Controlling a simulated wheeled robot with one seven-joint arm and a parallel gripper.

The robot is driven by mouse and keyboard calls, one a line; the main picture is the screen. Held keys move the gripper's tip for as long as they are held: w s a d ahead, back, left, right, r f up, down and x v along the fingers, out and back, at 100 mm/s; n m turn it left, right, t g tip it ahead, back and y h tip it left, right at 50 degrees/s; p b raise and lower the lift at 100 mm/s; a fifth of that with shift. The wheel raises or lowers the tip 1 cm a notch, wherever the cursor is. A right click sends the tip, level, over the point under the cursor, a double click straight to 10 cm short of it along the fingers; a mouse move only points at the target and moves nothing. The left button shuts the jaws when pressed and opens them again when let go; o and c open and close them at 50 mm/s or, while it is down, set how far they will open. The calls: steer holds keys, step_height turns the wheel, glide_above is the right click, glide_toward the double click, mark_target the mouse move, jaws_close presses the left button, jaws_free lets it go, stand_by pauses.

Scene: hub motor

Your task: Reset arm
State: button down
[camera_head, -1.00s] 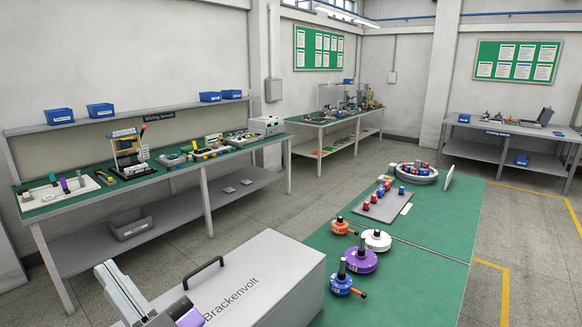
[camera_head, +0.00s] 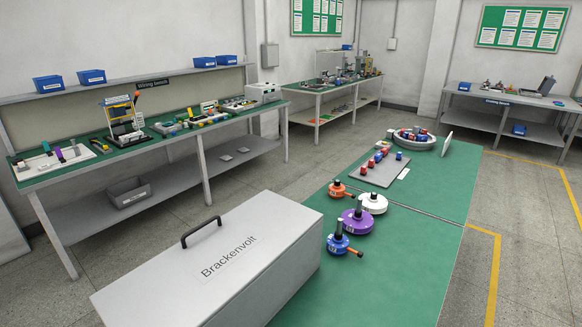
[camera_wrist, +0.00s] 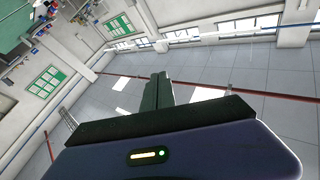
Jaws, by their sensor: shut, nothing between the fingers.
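My gripper (camera_wrist: 158,78) shows in the wrist view, its two dark fingers together and nothing between them. It points up toward the ceiling and the tops of the walls, away from every table. In the head view neither my arm nor my gripper is in the picture.
A grey box labelled Brackenvolt (camera_head: 165,270), with a black handle, stands at the front. A wiring bench (camera_head: 150,170) stands at the left, with open floor between.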

steer(key=s+d+f+g+h, duration=0.1)
steer(key=s+d+f+g, duration=0.1)
steer(key=s+d+f, duration=0.2)
steer(key=s+d+f+g+h+b, duration=0.1)
steer(key=s+d+f, duration=0.3)
steer(key=s, duration=0.6)
steer(key=s+d+f+n+g+h+b, duration=0.1)
steer(key=s+d+f+g+h, duration=0.1)
steer(key=s+d+f, duration=0.3)
steer(key=s+d+g, duration=0.1)
steer(key=s+d, duration=0.1)
steer(key=shift+s, duration=0.35)
